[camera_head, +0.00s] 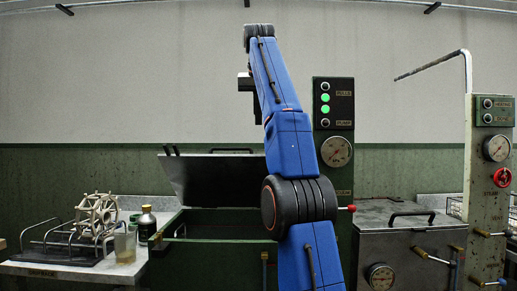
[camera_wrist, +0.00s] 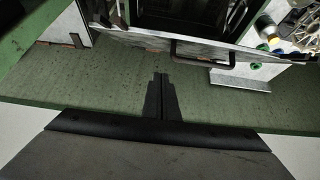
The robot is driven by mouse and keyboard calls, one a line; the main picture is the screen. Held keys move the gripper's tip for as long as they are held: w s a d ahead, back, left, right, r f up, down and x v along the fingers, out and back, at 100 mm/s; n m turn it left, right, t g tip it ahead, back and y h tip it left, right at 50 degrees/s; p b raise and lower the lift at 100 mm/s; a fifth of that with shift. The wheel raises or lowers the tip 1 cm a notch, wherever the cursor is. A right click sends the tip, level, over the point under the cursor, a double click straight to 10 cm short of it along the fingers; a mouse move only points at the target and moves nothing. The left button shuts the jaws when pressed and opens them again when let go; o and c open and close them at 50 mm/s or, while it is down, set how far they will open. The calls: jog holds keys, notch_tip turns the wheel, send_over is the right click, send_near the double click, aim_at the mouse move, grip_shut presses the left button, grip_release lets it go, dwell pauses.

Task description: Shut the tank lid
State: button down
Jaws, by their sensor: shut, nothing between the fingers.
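The open tank (camera_head: 196,222) stands left of my arm in the head view, dark inside. Its grey metal lid (camera_head: 215,180) is raised and tilted back at the tank's rear, with a dark handle (camera_head: 232,151) at its upper edge; my arm hides its right part. In the wrist view the lid (camera_wrist: 130,40) shows as a thin grey strip with the handle (camera_wrist: 203,53) on it, and the tank's dark inside (camera_wrist: 185,15) beyond. My gripper (camera_wrist: 161,78) is shut and empty, apart from the lid, over the green wall. Its fingertips are not discernible in the head view.
A second tank, right of my arm, has a shut lid (camera_head: 392,214) with a handle. Control columns (camera_head: 334,130) and (camera_head: 490,190) rise behind and at the right. A left bench (camera_head: 80,274) holds a rack, a beaker (camera_head: 125,245) and a bottle (camera_head: 147,223).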

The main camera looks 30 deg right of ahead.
send_over(258, 155)
jog(key=w+d, duration=0.2)
jog(key=w, duration=0.1)
notch_tip(258, 155, down, 8)
jog(key=shift+d+r, duration=0.15)
jog(key=shift+s+f, duration=0.1)
jog(key=shift+f, duration=0.25)
jog(key=shift+s+a+f, duration=0.2)
jog(key=shift+s+a, duration=0.1)
jog(key=shift+s+a+f, duration=0.25)
jog(key=shift+s+f, duration=0.1)
jog(key=shift+f, duration=0.15)
jog(key=shift+s+a+f, duration=0.2)
jog(key=shift+s+f, duration=0.15)
jog(key=shift+f, duration=0.1)
